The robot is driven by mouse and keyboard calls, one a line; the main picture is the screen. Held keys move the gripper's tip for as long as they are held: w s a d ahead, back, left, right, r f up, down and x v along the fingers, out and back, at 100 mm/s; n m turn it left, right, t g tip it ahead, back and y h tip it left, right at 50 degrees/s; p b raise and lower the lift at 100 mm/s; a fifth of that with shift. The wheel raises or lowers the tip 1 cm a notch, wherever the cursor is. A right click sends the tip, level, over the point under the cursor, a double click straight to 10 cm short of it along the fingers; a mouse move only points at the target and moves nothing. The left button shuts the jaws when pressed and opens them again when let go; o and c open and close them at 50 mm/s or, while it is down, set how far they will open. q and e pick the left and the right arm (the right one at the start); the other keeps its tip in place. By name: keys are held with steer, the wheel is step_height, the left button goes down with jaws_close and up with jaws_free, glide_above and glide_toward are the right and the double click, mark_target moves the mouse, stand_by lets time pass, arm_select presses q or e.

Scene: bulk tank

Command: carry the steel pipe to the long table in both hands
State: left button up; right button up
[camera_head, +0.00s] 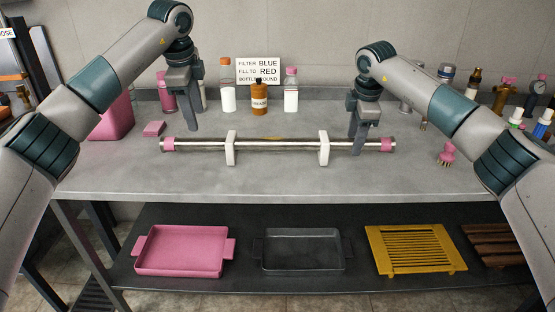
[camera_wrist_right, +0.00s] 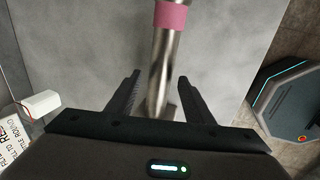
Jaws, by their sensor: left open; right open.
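The steel pipe (camera_head: 275,143) lies level across two white supports (camera_head: 231,148) (camera_head: 324,148) on a grey worktop (camera_head: 270,182), with a pink band near each end. My left gripper (camera_head: 193,128) is open, pointing down just above and behind the pipe's left part, apart from it. My right gripper (camera_head: 358,152) is open at the pipe's right part, between the right support and the right pink band. In the right wrist view the pipe (camera_wrist_right: 160,75) runs between the open fingers of that gripper (camera_wrist_right: 160,82). I cannot tell whether this worktop is the long table.
Bottles (camera_head: 228,85) (camera_head: 260,97) (camera_head: 291,90) and a sign (camera_head: 258,71) stand behind the pipe. A pink block (camera_head: 154,128) and pink brush (camera_head: 446,154) flank it. Below are a pink tray (camera_head: 182,248), a dark tray (camera_head: 302,250) and a yellow rack (camera_head: 415,249). The worktop's front is clear.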

steer(key=v, duration=0.8)
steer(key=shift+r, duration=0.3)
steer(key=shift+s, duration=0.1)
